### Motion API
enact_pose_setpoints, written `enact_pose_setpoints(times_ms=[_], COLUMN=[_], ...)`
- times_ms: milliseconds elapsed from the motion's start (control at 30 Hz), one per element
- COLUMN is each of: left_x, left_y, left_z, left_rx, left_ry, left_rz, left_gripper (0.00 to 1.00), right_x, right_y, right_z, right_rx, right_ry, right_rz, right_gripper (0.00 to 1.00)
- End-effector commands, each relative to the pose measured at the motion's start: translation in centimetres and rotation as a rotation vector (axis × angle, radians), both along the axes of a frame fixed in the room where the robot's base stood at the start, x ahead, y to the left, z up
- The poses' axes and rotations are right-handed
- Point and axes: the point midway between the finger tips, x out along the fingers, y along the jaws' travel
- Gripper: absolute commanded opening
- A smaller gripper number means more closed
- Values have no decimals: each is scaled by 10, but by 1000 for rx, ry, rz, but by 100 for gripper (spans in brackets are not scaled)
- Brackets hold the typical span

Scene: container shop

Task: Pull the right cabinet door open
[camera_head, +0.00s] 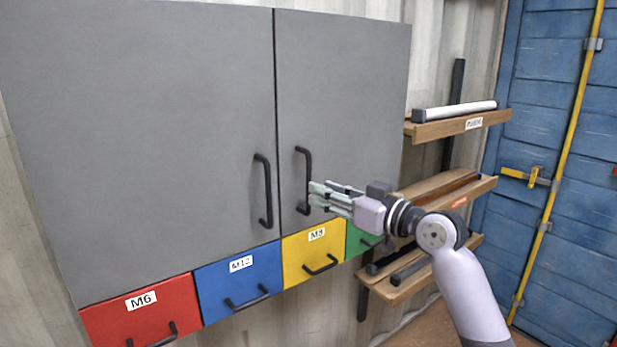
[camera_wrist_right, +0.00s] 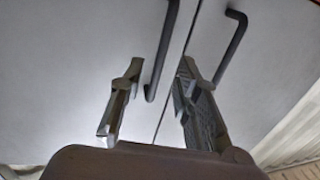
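The grey right cabinet door (camera_head: 345,85) is closed, flush with the left door (camera_head: 150,130) along a thin dark seam. Its dark bar handle (camera_head: 308,165) stands upright near the seam; it also shows at the upper right of the right wrist view (camera_wrist_right: 239,40). My right gripper (camera_head: 314,194) is in front of the door at the handle's lower half. In the wrist view its two fingers (camera_wrist_right: 160,78) are apart with nothing between them; the handle appears beside the right finger. Whether they touch cannot be told. My left gripper is not in view.
The left door has its own handle (camera_head: 264,190) close by. Below are red (camera_head: 105,322), blue (camera_head: 215,285), yellow (camera_head: 297,258) and green (camera_head: 357,237) drawers with protruding handles. Wooden shelves (camera_head: 450,130) with bars hang right of the cabinet, beside my right arm. A blue container door (camera_head: 550,120) is farther right.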

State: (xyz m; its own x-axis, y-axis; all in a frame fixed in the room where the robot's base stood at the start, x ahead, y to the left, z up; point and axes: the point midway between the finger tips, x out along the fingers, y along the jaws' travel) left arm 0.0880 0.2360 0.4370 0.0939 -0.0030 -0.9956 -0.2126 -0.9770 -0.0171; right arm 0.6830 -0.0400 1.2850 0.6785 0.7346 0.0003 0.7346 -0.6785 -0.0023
Motion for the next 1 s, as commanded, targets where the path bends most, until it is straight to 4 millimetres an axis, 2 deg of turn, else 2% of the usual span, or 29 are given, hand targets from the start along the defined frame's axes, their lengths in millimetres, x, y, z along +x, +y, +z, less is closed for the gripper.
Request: enact_pose_setpoints(times_ms=[100, 300, 700, 1000], left_x=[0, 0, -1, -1], left_y=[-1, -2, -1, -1], left_z=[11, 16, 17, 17], left_rx=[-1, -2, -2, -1], left_ry=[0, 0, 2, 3], left_rz=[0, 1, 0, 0], left_gripper=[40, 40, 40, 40], right_x=[16, 32, 38, 37], right_y=[18, 35, 40, 40], right_z=[3, 1, -1, -1], right_rx=[1, 1, -1, -1], right_ry=[1, 1, -1, 1], right_rz=[2, 0, 0, 0], right_gripper=[30, 30, 30, 11])
